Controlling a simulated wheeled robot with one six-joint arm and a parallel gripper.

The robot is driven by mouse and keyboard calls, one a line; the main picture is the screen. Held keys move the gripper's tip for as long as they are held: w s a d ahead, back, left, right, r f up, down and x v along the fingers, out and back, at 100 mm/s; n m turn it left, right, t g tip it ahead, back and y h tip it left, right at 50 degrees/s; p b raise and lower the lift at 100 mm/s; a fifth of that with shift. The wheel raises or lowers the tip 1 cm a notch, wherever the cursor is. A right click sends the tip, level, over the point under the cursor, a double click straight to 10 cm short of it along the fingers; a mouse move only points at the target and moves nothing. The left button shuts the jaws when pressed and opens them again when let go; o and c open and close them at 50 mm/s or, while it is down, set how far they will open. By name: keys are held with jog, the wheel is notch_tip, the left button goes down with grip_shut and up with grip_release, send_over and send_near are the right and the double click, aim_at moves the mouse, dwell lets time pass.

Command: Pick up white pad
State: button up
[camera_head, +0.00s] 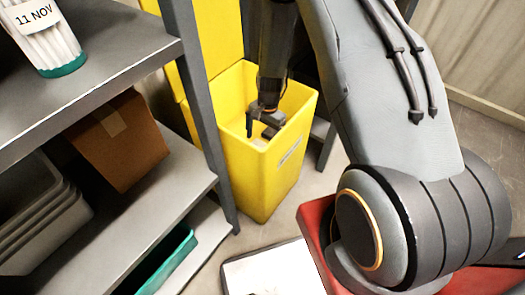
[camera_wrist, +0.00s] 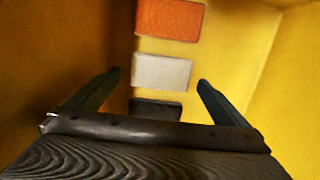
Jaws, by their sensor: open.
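In the wrist view the white pad (camera_wrist: 161,72) lies inside the yellow bin (camera_wrist: 275,80), between an orange pad (camera_wrist: 170,20) and a dark pad (camera_wrist: 156,108) in a row. My gripper (camera_wrist: 159,82) is open, its two fingers apart on either side of the row, with nothing between them that it grips. In the head view my gripper (camera_head: 262,122) reaches down into the open yellow bin (camera_head: 262,185). The pads cannot be made out clearly in the head view, and the gripper body hides part of the dark pad in the wrist view.
A grey shelf unit (camera_head: 185,65) stands at the left, close to the bin. It holds a cardboard box (camera_head: 118,140), stacked grey trays (camera_head: 45,220) and a labelled container (camera_head: 42,35). A teal tray (camera_head: 168,262) is low down. The bin walls surround my gripper closely.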

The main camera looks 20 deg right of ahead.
aim_at(263, 146)
jog(key=f, duration=0.3)
jog(key=shift+s+a+f+b, duration=0.1)
jog(key=shift+a+f+b, duration=0.15)
jog(key=shift+f+b, duration=0.05)
jog(key=c, duration=0.9)
jog(key=shift+r, duration=0.1)
notch_tip(263, 146, up, 10)
jog(key=shift+p, duration=0.95)
